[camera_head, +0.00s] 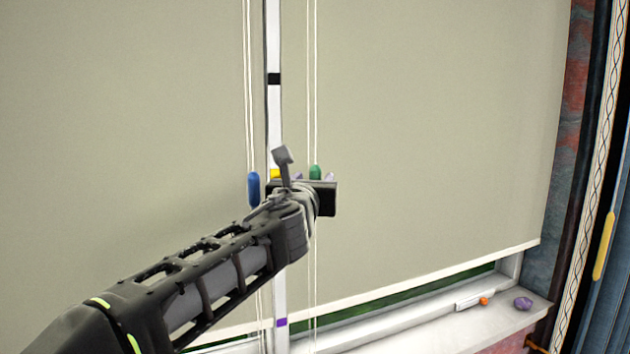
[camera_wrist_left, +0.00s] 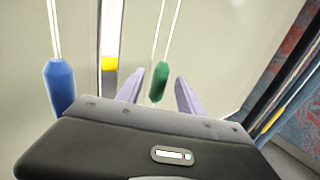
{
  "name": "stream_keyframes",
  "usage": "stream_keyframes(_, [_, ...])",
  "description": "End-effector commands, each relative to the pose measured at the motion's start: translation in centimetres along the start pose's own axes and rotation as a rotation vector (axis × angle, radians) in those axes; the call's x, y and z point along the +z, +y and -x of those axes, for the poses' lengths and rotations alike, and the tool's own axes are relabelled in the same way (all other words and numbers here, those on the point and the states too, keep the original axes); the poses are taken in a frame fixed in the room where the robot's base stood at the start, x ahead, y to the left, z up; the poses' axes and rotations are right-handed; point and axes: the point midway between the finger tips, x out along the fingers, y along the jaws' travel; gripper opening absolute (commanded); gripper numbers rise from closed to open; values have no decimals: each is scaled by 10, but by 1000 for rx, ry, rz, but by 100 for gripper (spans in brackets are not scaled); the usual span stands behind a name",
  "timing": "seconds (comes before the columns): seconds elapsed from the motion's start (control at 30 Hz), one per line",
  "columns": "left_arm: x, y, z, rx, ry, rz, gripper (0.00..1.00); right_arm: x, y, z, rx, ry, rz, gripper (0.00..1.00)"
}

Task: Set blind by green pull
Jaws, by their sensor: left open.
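The green pull (camera_head: 315,172) hangs on thin pale cords in front of the blind (camera_head: 440,120). In the left wrist view the green pull (camera_wrist_left: 158,82) shows between the two lilac fingertips of my left gripper (camera_wrist_left: 160,92), which is open. I cannot tell whether a finger touches it. In the head view my left gripper (camera_head: 314,178) is at the pull's height, its fingers mostly hidden behind its own body. A blue pull (camera_head: 253,188) hangs to the left on its own cords; it also shows in the left wrist view (camera_wrist_left: 59,86). My right gripper is out of view.
A white vertical strip (camera_head: 273,40) with black, yellow (camera_head: 275,173) and purple (camera_head: 281,323) marks stands between the cords. The sill (camera_head: 440,328) at lower right holds a white item (camera_head: 474,298), a small orange thing (camera_head: 484,301) and a purple lump (camera_head: 523,303).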

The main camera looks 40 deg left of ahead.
Motion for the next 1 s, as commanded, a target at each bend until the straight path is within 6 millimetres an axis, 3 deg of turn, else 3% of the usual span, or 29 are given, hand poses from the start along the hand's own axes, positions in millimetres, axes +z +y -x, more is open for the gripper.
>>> stream_keyframes(0.1, [0, 0, 22, -1, -4, 0, 44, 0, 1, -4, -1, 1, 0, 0])
stream_keyframes(0.3, [0, 0, 45, 0, -2, 0, 44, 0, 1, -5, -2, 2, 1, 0])
stream_keyframes(1.0, [0, 0, 47, -1, -1, 0, 44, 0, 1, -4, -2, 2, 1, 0])
